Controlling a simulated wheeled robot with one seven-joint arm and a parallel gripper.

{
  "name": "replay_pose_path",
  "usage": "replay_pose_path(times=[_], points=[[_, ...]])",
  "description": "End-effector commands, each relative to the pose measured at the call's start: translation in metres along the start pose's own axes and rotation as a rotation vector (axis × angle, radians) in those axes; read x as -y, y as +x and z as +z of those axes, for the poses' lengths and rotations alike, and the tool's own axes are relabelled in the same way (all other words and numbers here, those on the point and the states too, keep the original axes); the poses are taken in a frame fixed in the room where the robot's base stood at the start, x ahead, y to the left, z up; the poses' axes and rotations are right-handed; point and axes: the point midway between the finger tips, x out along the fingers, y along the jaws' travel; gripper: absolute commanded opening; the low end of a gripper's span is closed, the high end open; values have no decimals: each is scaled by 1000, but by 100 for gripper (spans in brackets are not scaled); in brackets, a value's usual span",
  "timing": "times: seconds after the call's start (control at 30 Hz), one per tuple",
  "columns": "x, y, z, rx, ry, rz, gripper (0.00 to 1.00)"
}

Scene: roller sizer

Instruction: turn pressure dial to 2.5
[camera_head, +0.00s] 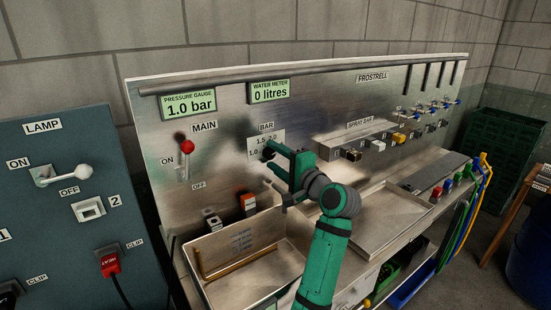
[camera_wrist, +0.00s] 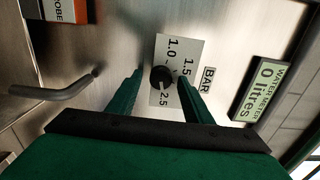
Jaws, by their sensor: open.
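The pressure dial is a small dark round knob (camera_wrist: 161,77) on a pale scale plate (camera_wrist: 158,50) under the BAR label. In the wrist view 1.0, 1.5 and 2.5 are readable on the plate; I cannot tell surely where the knob points. My gripper (camera_wrist: 160,75) is open, with one green finger on each side of the knob; contact is unclear. In the head view my gripper (camera_head: 277,166) is at the panel and partly covers the plate (camera_head: 279,138). The pressure gauge (camera_head: 188,105) reads 1.0 bar.
A red-knobbed MAIN lever (camera_head: 187,147) stands left of the dial, its knob up. The water meter (camera_head: 269,91) reads 0 litres. Spray bar valves (camera_head: 377,145) are to the right.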

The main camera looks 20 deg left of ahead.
Motion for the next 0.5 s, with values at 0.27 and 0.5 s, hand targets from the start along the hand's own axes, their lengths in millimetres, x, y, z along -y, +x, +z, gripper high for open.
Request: replay_pose_path(times=[0.27,0.5], points=[[0,-30,-1,-4,-2,0,46],[0,-76,-1,-3,-1,0,46]])
